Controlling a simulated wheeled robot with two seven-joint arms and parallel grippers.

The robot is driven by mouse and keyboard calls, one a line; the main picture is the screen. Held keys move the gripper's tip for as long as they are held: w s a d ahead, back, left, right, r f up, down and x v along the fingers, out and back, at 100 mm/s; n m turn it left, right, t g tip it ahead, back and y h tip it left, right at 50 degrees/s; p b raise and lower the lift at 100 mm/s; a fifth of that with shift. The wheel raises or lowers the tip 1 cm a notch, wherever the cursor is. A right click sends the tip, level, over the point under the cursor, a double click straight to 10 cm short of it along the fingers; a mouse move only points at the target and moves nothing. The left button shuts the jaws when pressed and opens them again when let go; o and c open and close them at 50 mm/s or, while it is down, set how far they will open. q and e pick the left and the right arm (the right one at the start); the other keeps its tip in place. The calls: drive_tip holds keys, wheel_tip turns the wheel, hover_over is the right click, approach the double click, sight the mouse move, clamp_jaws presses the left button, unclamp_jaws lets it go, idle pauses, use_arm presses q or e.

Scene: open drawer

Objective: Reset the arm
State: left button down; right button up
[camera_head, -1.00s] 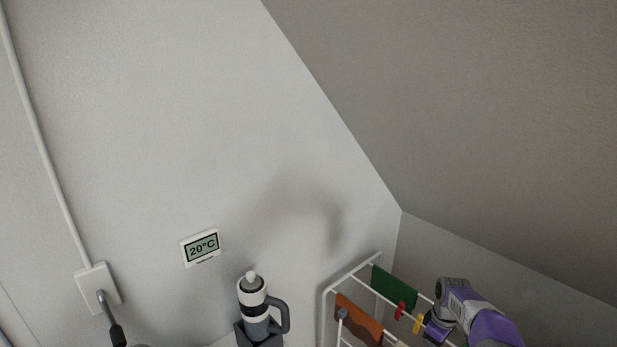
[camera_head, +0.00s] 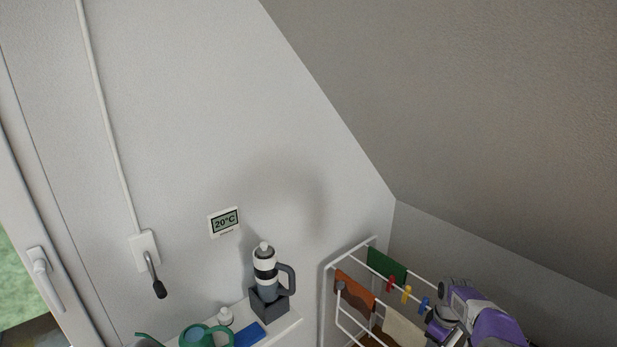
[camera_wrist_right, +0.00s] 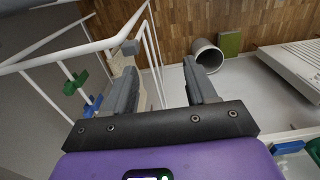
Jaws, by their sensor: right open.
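My right arm (camera_head: 485,325) shows in purple and grey at the lower right of the head view, beside a white drying rack (camera_head: 328,295). Its fingers are not clear there. In the right wrist view my right gripper (camera_wrist_right: 160,78) is open, with its two dark grey fingers apart and nothing between them. The rack's white bars (camera_wrist_right: 95,45) run close beside and beyond the left finger; I cannot tell whether they touch. My left arm and gripper are not in view.
Cloths and coloured pegs hang on the rack. A sloped ceiling (camera_head: 480,110) is at right.

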drive_tip(key=s+a+f+m+y+b, duration=0.1)
drive_tip(key=s+a+f+m+b, duration=0.1)
drive_tip(key=s+a+f, duration=0.35)
drive_tip(key=s+a+f+m+y+b, duration=0.1)
drive_tip(key=s+a+f+b, duration=0.1)
drive_tip(key=a+f, duration=0.6)
drive_tip(key=s+a+f+m+y+b, duration=0.1)
drive_tip(key=s+a+f+m+b, duration=0.2)
drive_tip(key=f, duration=0.6)
use_arm(q)
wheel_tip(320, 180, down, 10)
drive_tip(key=b, duration=0.2)
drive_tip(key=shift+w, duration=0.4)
use_arm(e)
drive_tip(key=s+a+f+m, duration=0.2)
drive_tip(key=s+a, duration=0.2)
drive_tip(key=s, duration=0.5)
drive_tip(key=s+a+f+m+y, duration=0.1)
drive_tip(key=s+a+f+m, duration=0.1)
drive_tip(key=s+a, duration=0.3)
drive_tip(key=s+f, duration=0.1)
drive_tip(key=s, duration=0.3)
drive_tip(key=shift+s+a+f+m, duration=0.2)
drive_tip(key=shift+f+m, duration=0.05)
drive_tip(key=shift+m, duration=0.15)
